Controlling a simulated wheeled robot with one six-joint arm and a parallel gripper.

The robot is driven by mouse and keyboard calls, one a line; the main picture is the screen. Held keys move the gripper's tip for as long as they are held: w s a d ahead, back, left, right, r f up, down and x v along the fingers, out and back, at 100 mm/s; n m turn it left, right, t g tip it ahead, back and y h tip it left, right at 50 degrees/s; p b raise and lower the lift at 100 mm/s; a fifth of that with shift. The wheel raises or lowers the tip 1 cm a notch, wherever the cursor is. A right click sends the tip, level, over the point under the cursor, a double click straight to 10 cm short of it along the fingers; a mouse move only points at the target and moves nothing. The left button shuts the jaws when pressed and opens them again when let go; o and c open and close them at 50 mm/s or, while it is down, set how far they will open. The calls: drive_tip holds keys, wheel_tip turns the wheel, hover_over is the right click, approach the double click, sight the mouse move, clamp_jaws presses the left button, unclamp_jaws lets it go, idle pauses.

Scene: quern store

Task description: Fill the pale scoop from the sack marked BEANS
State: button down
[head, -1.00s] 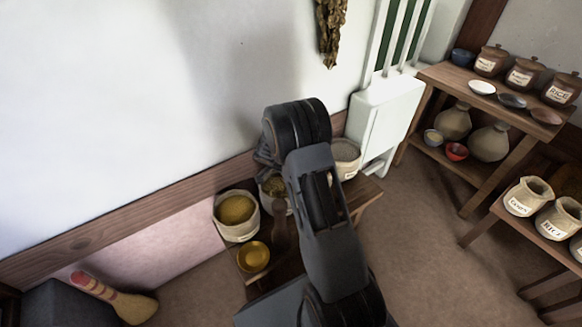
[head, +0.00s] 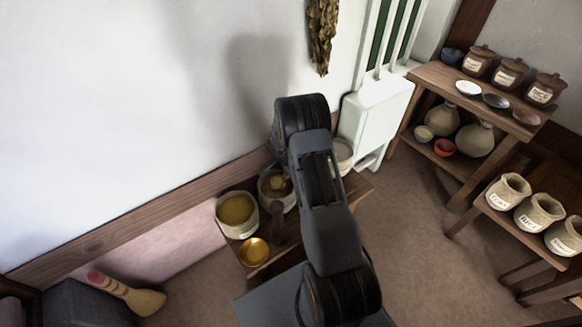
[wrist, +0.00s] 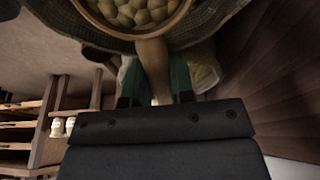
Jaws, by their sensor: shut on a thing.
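In the wrist view my gripper (wrist: 154,88) is shut on the handle of the pale scoop (wrist: 152,58). The scoop's round bowl, cut off by the top edge, holds large pale beans up to near its rim. A woven sack (wrist: 212,28) spreads behind the bowl. In the head view the middle sack (head: 264,192) on the low bench stands open, with a yellowish shape in its mouth that seems to be the scoop. My arm hides the gripper's jaws there. I cannot read this sack's label.
A sack of yellow grain (head: 221,224) stands left of it, and a partly hidden sack (head: 343,153) right. A brass bowl (head: 254,252) sits at the bench front. Right are shelves with jars (head: 511,72) and a stand with small sacks (head: 508,192). A broom (head: 128,293) lies lower left.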

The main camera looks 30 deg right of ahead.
drive_tip(key=shift+d+r+y+p, duration=0.2)
drive_tip(key=shift+y+p, duration=0.4)
drive_tip(key=shift+p, duration=0.7)
drive_tip(key=shift+y+p, duration=0.4)
drive_tip(key=shift+p, duration=0.25)
drive_tip(key=shift+y, duration=0.5)
drive_tip(key=shift+r+p, duration=1.75)
drive_tip(key=shift+r, duration=0.75)
